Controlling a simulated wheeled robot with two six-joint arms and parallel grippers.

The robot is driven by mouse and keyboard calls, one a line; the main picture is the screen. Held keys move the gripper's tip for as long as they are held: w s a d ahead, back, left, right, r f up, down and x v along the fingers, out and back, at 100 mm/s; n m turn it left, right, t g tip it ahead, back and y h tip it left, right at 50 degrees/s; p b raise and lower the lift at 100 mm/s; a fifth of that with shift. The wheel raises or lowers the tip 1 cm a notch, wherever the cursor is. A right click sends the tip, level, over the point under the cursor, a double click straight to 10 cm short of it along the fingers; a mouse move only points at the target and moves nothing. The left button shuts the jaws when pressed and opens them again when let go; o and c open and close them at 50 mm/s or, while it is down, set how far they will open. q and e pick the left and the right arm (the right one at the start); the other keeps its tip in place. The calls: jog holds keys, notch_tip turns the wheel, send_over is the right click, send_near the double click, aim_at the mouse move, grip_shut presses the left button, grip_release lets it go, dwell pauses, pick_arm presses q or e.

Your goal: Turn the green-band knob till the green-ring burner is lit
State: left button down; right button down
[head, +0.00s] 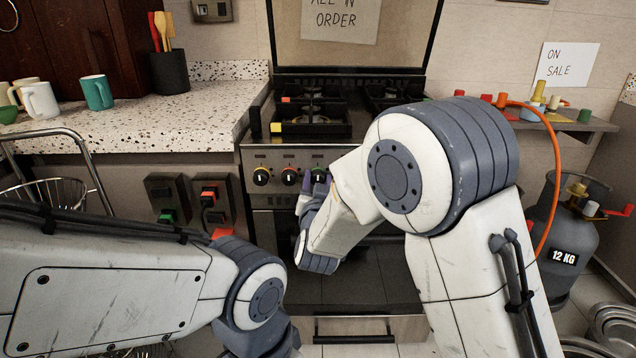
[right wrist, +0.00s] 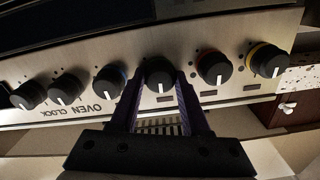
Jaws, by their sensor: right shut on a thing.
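The green-band knob (head: 318,174) is third from the left on the stove's front panel, with a hint of green at its edge. My right gripper (head: 311,186) reaches it, partly hidden behind my right arm. In the right wrist view, the purple fingers (right wrist: 160,92) are shut around this black knob (right wrist: 160,72), one on each side. Its white pointer line points down in that picture; its band is hard to make out there. The green-ring burner cannot be made out; my right arm covers part of the hob. No flame shows on the visible burners. My left gripper is out of view.
A yellow-band knob (right wrist: 269,60) and red-band knob (right wrist: 214,68) sit on one side; a blue-band knob (right wrist: 110,79) sits on the other. My left arm fills the lower left. A grey gas cylinder (head: 570,235) with an orange hose stands at right.

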jog(key=shift+d+f+m+b, duration=0.1)
jog(key=shift+m+b, duration=2.6)
jog(key=shift+m, duration=0.15)
jog(key=shift+f+m+b, duration=0.1)
jog(key=shift+m+b, duration=2.55)
jog(key=shift+m, duration=0.2)
jog(key=shift+c, duration=1.9)
grip_release()
jog(key=shift+r, duration=0.1)
jog(key=shift+s, duration=0.1)
